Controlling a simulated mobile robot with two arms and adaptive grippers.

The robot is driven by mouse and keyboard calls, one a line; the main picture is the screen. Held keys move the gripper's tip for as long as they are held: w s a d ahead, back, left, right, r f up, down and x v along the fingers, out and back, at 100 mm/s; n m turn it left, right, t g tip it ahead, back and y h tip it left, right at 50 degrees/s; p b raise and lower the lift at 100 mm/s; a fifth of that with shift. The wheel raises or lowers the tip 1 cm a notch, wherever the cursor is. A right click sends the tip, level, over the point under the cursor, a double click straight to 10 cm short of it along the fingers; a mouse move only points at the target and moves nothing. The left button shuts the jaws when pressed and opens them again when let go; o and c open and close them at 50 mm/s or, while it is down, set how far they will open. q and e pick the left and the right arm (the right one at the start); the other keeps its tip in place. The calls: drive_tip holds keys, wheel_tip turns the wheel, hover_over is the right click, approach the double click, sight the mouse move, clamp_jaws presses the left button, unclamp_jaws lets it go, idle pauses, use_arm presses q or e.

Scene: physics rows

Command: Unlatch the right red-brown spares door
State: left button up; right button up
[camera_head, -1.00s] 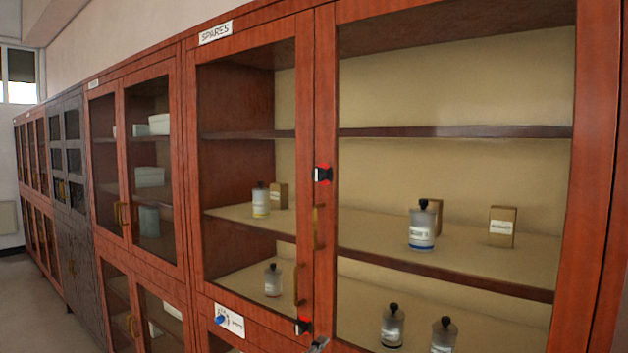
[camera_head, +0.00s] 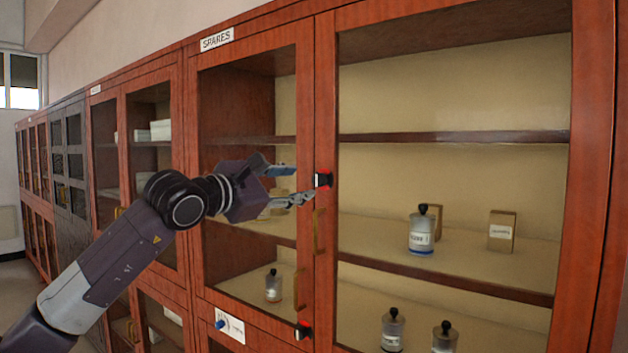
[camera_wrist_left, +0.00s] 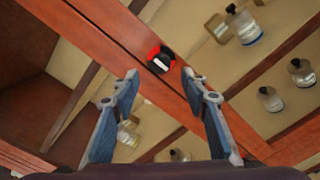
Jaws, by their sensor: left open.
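The right red-brown spares door (camera_head: 323,90) is a glass-paned frame and looks closed. A small black latch with a red plate (camera_head: 322,180) sits on its left stile, at the seam with the left door (camera_head: 305,100). A second black and red latch (camera_head: 303,331) is lower down. My left gripper (camera_head: 294,185) is open and empty, its fingers pointing at the upper latch from the left. In the left wrist view the latch (camera_wrist_left: 160,60) lies ahead, just beyond the two spread fingertips (camera_wrist_left: 160,75), apart from them. My right gripper is out of view.
Vertical brass handles (camera_head: 319,230) and (camera_head: 299,288) stand below the upper latch on the two doors. Bottles (camera_head: 422,232) and small boxes (camera_head: 502,231) stand behind the glass. A SPARES label (camera_head: 216,39) is above the left door. More cabinets run off to the left.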

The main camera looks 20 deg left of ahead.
sight(316, 181)
use_arm(q)
drive_tip(key=p+x, duration=0.2)
drive_tip(key=x, duration=0.3)
drive_tip(key=shift+w+d+r+p, duration=0.1)
drive_tip(key=shift+w+d+p, duration=0.15)
drive_tip(key=shift+w+p, duration=0.1)
drive_tip(key=shift+w+d, duration=0.2)
drive_tip(key=shift+w, duration=0.25)
